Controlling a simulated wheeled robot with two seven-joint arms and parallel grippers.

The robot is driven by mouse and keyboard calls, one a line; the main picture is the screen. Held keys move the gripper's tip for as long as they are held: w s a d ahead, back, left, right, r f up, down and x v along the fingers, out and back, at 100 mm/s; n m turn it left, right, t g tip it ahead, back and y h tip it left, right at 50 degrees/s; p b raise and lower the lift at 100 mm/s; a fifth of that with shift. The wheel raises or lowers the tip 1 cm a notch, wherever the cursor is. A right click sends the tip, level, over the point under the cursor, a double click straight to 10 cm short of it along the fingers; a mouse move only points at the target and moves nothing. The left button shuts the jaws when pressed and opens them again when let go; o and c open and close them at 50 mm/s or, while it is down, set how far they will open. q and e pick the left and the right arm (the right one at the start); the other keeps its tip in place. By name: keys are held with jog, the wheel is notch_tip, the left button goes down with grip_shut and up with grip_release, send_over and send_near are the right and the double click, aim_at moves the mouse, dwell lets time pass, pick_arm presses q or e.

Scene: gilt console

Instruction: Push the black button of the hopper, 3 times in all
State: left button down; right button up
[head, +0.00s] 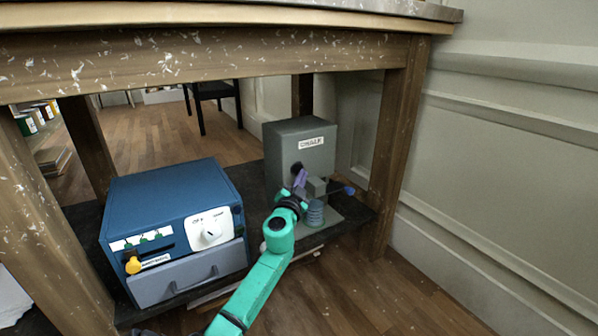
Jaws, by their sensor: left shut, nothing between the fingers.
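The hopper (284,135) is a grey box with a white label, standing on the low shelf under the table. Its black button (297,167) is on the front face, below the label. My left gripper (301,178) is purple and shut, with nothing in it. Its tips are right at the button's lower edge and partly hide it. I cannot tell if they touch it. My right gripper is not in view.
A grey spout (317,187) and a lever with a blue knob (349,190) stick out right of my gripper, above a bluish container (315,213). A blue box (172,205) with a dial and drawer stands left. The tabletop (230,15) and its legs frame the space.

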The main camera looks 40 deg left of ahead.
pick_arm(q)
jog(key=shift+w+a, duration=0.15)
jog(key=shift+a, duration=0.2)
dwell(0.3)
jog(key=shift+s+d, duration=0.25)
jog(key=shift+d, duration=0.5)
jog(key=d, duration=0.1)
jog(key=s+d, duration=0.1)
jog(key=d, duration=0.3)
jog(key=shift+s, duration=0.25)
jog(key=shift+a, duration=0.1)
dwell(2.3)
